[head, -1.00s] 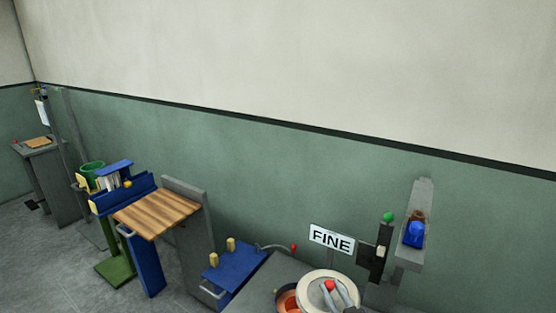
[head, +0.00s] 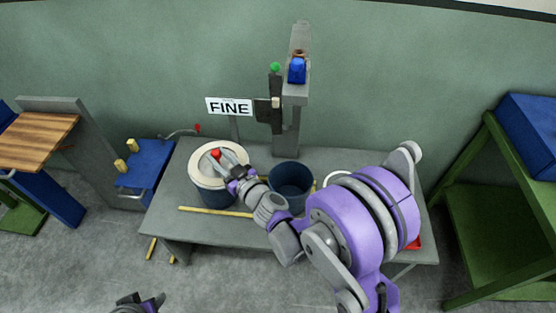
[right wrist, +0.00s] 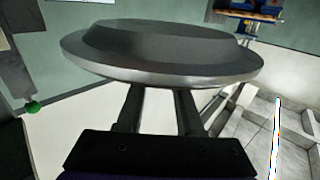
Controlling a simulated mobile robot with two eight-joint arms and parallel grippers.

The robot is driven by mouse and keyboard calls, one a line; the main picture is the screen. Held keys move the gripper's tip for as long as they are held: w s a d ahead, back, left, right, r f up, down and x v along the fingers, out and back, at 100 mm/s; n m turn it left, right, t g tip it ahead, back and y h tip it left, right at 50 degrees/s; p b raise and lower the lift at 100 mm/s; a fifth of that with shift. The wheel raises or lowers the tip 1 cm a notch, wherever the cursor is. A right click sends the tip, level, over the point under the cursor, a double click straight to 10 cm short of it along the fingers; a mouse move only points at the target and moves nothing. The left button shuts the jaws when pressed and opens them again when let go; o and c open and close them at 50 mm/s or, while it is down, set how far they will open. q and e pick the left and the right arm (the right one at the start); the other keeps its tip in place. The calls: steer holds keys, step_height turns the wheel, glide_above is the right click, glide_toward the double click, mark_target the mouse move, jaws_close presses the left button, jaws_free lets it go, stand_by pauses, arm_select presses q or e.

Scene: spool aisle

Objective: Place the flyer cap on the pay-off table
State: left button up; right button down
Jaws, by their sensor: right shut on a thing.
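My right gripper (head: 228,164) is shut over the cream top of a dark drum (head: 218,168) on the grey bench. In the right wrist view a round grey stepped disc (right wrist: 160,55), apparently the flyer cap, sits at the fingertips and hides their ends. It cannot be made out clearly in the head view. A red knob (head: 215,153) shows beside the fingers. My left gripper (head: 140,303) is only partly in the picture at the bottom edge, and its jaws are unclear. No label shows which surface is the pay-off table.
The grey bench (head: 330,160) carries a FINE sign (head: 229,107), a dark open bin (head: 290,182) and a yellow rod (head: 215,211). A grey post (head: 298,45) stands behind it. A wood-topped stand (head: 35,140) and blue cart (head: 147,162) are left, a green frame (head: 515,205) right.

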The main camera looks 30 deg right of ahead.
arm_select(q)
step_height(320, 180, down, 19)
steer(key=s+b, duration=0.1)
steer(key=b, duration=1.4)
steer(key=shift+s+g+b, duration=0.2)
steer(key=shift+g+b, duration=0.1)
steer(key=shift+b, duration=0.1)
arm_select(e)
steer(key=d+f+m+h, duration=0.1)
steer(key=d+f, duration=0.4)
steer(key=d, duration=0.7)
steer(key=s+d+f+h, duration=0.1)
steer(key=d+f, duration=0.3)
steer(key=d, duration=0.8)
steer(key=shift+s+f+m+h, duration=0.25)
steer(key=shift+f+m+h, duration=0.1)
steer(key=shift+m+h, duration=0.05)
arm_select(q)
steer(key=shift+r, duration=0.1)
steer(key=f+b, duration=0.3)
steer(key=f, duration=0.1)
steer(key=shift+w, duration=0.2)
arm_select(e)
step_height(320, 180, down, 10)
steer(key=shift+r, duration=0.2)
arm_select(q)
steer(key=shift+f, duration=0.15)
arm_select(e)
steer(key=shift+f, duration=0.1)
